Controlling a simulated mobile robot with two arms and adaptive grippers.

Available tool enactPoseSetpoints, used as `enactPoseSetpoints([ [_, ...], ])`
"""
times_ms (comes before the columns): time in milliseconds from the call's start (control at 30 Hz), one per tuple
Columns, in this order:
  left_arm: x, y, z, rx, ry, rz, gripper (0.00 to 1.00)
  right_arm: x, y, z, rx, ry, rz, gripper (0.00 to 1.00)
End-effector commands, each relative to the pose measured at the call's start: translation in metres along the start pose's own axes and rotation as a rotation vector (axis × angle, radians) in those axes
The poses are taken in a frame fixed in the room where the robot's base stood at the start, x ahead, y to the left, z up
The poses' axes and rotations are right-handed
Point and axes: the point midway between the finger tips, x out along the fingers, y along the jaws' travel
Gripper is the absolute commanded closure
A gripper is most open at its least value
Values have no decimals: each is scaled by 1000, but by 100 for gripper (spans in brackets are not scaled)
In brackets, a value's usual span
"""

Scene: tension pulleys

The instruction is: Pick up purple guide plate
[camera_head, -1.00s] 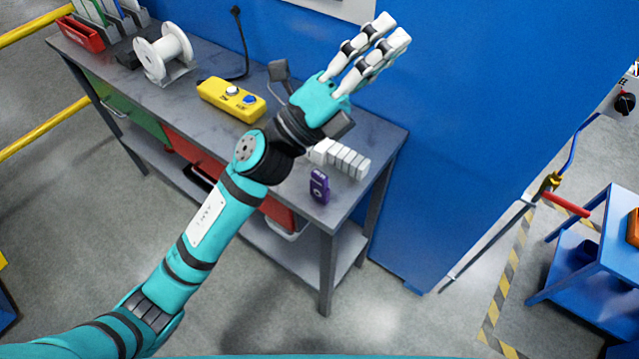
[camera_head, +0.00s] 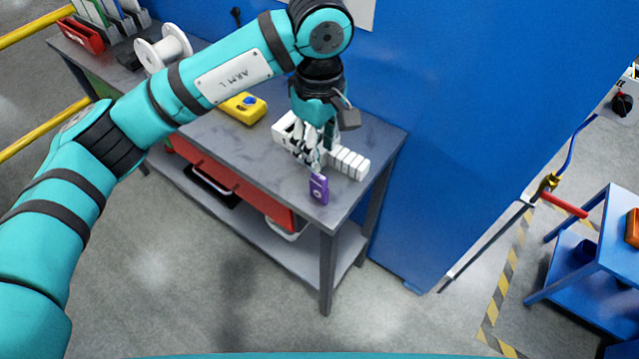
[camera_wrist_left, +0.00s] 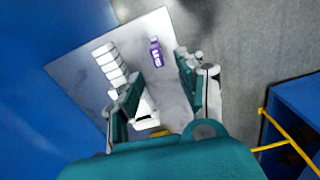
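The purple guide plate (camera_head: 319,188) stands near the front right corner of the grey workbench (camera_head: 235,150). In the left wrist view the purple guide plate (camera_wrist_left: 157,53) shows ahead, between the lines of the two finger sides. My left gripper (camera_head: 313,158) points down over the bench, just behind and above the plate, apart from it as far as I can tell. In the left wrist view its fingers are spread with nothing between them. My right gripper is in neither view.
A row of white blocks (camera_head: 347,162) stands close to the plate, partly hidden by my fingers. A yellow control box (camera_head: 243,108) and a white spool (camera_head: 163,50) are further left. A blue wall panel (camera_head: 470,110) rises behind the bench.

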Motion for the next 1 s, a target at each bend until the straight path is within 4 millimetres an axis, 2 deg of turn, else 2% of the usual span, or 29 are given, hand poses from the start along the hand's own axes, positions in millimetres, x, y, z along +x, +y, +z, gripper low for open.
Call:
enactPoseSetpoints([
  [200,47,-1,1,-1,-6,-5,62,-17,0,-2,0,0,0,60],
  [400,81,0,1,-2,-6,-2,62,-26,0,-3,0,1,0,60],
  [667,99,2,0,-3,-7,-2,62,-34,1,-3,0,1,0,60],
  [800,119,5,-2,-3,-8,-4,62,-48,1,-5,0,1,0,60],
  [1000,142,6,-2,-1,-7,0,62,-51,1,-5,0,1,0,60],
])
